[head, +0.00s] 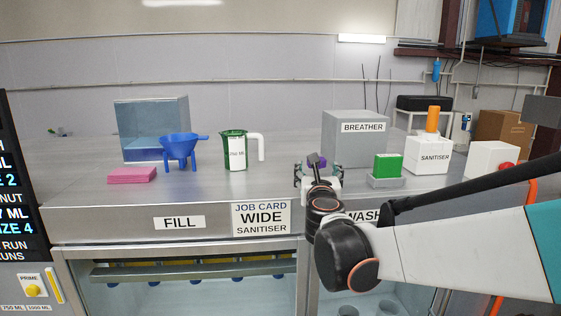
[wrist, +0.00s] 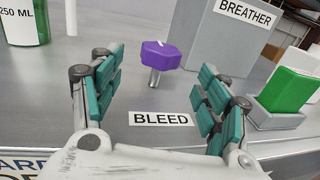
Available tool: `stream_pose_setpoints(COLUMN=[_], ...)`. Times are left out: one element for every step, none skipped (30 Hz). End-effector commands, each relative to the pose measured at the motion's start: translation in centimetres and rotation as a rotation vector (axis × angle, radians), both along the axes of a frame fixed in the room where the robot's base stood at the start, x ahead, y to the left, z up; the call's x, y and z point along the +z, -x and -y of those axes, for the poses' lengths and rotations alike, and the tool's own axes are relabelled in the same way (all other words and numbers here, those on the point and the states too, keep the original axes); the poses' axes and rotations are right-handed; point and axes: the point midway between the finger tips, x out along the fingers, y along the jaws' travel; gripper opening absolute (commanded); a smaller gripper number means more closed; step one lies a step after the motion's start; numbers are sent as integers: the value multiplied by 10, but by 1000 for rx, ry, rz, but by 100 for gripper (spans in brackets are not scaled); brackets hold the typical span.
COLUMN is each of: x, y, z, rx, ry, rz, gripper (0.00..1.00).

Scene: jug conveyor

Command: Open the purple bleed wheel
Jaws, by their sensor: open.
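The purple bleed wheel (wrist: 160,55) is a faceted knob on a short metal stem, in the upper middle of the wrist view. It stands behind a white BLEED label (wrist: 161,119) on the steel counter. In the head view the purple wheel (head: 316,161) shows only in part, behind my gripper (head: 318,176). My gripper, seen in the wrist view (wrist: 160,85), is open and empty. Its teal-padded fingers are spread to the left and right, with the wheel beyond them and between their lines. No contact with the wheel shows.
The grey BREATHER box (head: 356,145) stands behind and right of the wheel. A green block in a grey holder (head: 387,168) is to the right. A green measuring jug (head: 234,150), a blue funnel (head: 181,150) and a pink block (head: 132,175) are to the left.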

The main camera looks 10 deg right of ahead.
Motion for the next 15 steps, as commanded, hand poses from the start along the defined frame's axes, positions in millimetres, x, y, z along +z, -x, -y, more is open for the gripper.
stream_pose_setpoints(x=[1,1,1,1,1,1,1,1,1,1,1,1,1,1,1], y=[-10,-15,-21,-26,-31,-38,-42,-46,-52,-56,-59,-64,-67,-69,-72], z=[2,4,5,6,7,8,9,10,11,12,13,13,14,15,15], rx=[-2,-2,-3,-2,-2,-1,-1,-1,-1,-1,-1,-1,-1,-1,-1], ry=[0,1,1,1,1,1,1,1,1,2,2,2,2,2,2], rz=[0,0,0,0,0,0,0,0,0,0,0,0,0,0,0], gripper=[69,69,69,69,69,69,69,69,69,69,69,69,69,69,69])
